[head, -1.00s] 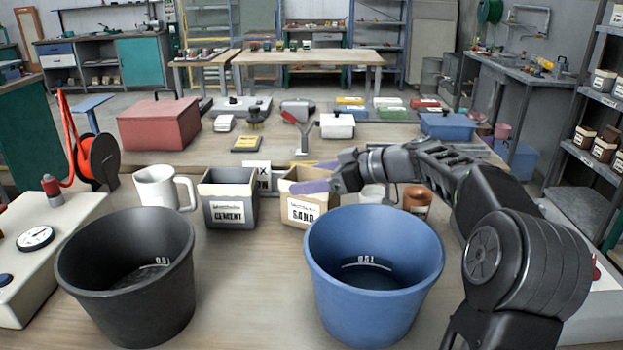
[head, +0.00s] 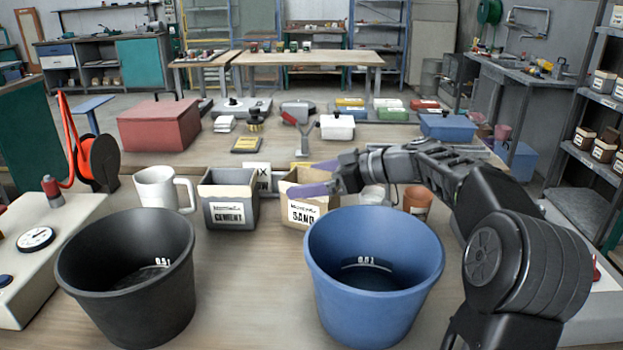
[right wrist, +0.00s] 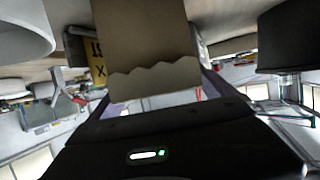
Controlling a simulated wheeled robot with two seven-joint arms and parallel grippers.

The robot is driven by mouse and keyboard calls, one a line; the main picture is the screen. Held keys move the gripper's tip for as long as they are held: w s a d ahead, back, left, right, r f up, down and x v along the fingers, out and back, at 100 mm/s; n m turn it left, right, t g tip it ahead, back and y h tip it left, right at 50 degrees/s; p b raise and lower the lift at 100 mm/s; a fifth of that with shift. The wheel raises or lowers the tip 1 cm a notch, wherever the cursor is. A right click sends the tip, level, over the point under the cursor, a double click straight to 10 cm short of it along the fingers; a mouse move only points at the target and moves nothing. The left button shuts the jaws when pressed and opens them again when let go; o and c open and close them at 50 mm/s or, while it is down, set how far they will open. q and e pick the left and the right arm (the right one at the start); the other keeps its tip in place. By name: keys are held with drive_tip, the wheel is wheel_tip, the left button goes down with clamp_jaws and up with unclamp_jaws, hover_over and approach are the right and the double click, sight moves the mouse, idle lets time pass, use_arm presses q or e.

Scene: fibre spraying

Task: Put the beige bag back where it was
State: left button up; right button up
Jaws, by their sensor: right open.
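The beige bag (head: 303,212), labelled SAND, stands upright on the table just behind the blue bucket. My right gripper (head: 300,179) reaches in from the right at the bag's top, its purple fingers apart on either side of the bag. In the right wrist view the bag (right wrist: 152,45) with its jagged paper edge lies between the two open fingers. Part of the bag's top is hidden by the near finger. My left gripper is in neither view.
A grey CEMENT bag (head: 229,200) stands left of the beige bag, then a white mug (head: 157,188). The black bucket (head: 125,290) and blue bucket (head: 373,285) stand in front. An orange-brown pot (head: 417,202) sits under my right arm. The table between the buckets is clear.

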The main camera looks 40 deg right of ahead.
drive_tip(key=v, duration=1.2)
drive_tip(key=shift+b, duration=0.45)
